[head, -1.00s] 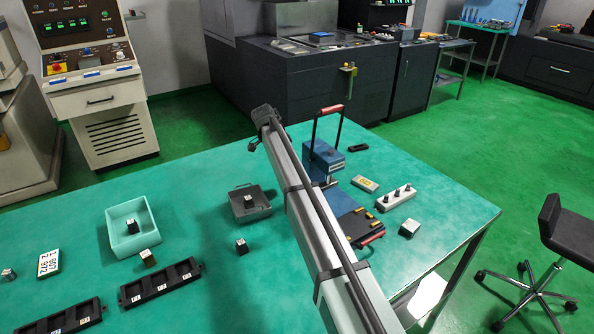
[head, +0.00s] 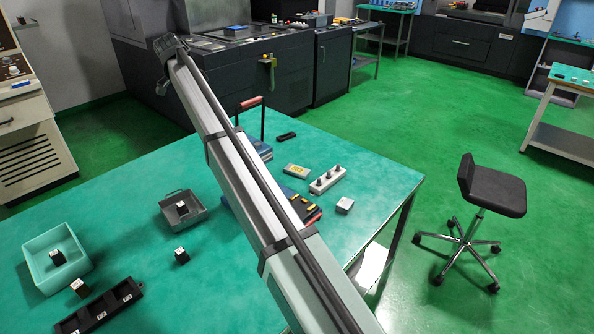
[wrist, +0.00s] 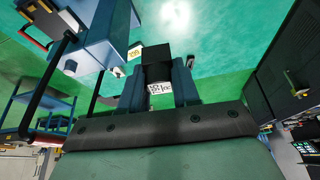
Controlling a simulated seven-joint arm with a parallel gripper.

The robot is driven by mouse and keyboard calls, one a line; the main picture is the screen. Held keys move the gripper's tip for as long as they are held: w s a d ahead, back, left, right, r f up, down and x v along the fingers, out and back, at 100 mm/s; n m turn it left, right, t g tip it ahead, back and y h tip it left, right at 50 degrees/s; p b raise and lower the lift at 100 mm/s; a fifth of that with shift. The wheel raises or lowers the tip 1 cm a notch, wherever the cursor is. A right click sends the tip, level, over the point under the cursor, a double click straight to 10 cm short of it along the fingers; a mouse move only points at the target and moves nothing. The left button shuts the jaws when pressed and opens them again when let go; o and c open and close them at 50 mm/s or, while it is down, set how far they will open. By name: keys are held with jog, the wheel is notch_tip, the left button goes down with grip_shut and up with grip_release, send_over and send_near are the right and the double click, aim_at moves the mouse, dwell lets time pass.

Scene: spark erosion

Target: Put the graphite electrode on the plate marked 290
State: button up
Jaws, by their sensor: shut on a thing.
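In the wrist view my gripper (wrist: 158,84) is shut on a small black block with a white marked label, the likely graphite electrode (wrist: 158,72). The dark blue fingers flank it. The label is too blurred to read. Similar black blocks stand elsewhere: one on the bare table (head: 182,256), one in the grey tray (head: 200,214) and one in the mint tray (head: 78,270). A black rack (head: 100,314) with small white labels lies at the lower left.
A blue device (wrist: 95,35) with a black handle is close to my gripper at upper left in the wrist view.

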jog(key=w+d, duration=0.2)
jog(key=d, duration=0.6)
jog(key=w+d, duration=0.3)
jog(key=d, duration=0.5)
jog(key=n, duration=0.1)
send_over(297, 169)
notch_tip(297, 169, down, 18)
jog(key=shift+s+f, duration=0.15)
jog(key=shift+f, duration=5.1)
jog(key=shift+f, duration=0.15)
jog(key=o, duration=1.1)
jog(key=shift+c, duration=0.2)
notch_tip(297, 169, up, 12)
jog(key=s+a, duration=0.1)
jog(key=shift+s+a, duration=0.15)
